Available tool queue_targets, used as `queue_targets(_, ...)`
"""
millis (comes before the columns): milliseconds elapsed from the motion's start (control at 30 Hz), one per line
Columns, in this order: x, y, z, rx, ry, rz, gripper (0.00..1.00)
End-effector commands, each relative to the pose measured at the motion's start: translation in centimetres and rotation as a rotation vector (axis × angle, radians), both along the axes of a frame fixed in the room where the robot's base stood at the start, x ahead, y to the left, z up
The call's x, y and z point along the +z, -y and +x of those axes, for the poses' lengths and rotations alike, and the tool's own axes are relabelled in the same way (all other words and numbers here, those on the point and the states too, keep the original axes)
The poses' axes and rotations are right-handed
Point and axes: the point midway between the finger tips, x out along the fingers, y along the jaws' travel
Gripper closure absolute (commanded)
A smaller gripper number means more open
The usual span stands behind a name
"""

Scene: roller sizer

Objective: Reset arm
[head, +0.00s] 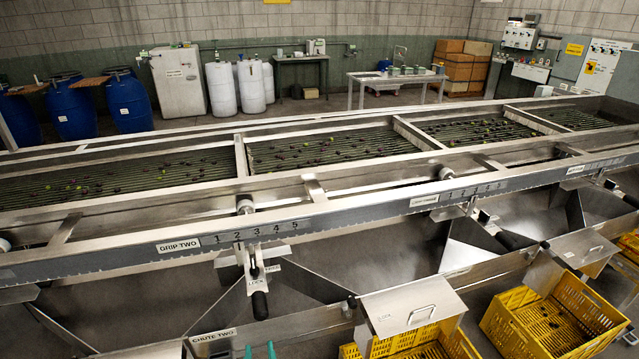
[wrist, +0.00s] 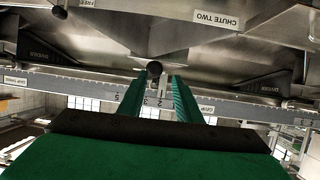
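My gripper (head: 260,350) shows only as two green fingertips at the bottom edge of the head view. In the wrist view, its green fingers (wrist: 158,82) stand apart with nothing held between them. Beyond the gap is the dark round end of a lever handle (wrist: 154,68). In the head view, this black lever handle (head: 260,305) hangs below the GRIP TWO scale (head: 265,231), near the number 2 and beside a LOCK label. The fingers appear apart from the handle. My arm is mostly out of view.
The roller sizer's long metal rail (head: 370,205) runs across the view. The CHUTE TWO panel (head: 213,336) and a handled metal cover (head: 412,306) are close to my gripper. Yellow crates (head: 590,318) stand at lower right. Blue drums (head: 129,103) and tables are far behind.

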Motion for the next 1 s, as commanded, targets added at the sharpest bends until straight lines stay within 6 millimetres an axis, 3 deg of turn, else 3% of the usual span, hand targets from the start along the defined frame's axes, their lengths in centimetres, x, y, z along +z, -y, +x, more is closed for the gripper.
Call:
queue_targets(167,-2.5,2.5,-3.1,-0.023,0.007,-0.003,0.69)
queue_targets(500,-5.9,8.1,-11.9,-0.086,0.044,0.001,0.69)
queue_targets(733,-6.3,10.6,-18.4,-0.128,0.070,0.008,0.69)
queue_targets(1000,-5.0,12.8,-26.1,-0.190,0.101,0.017,0.69)
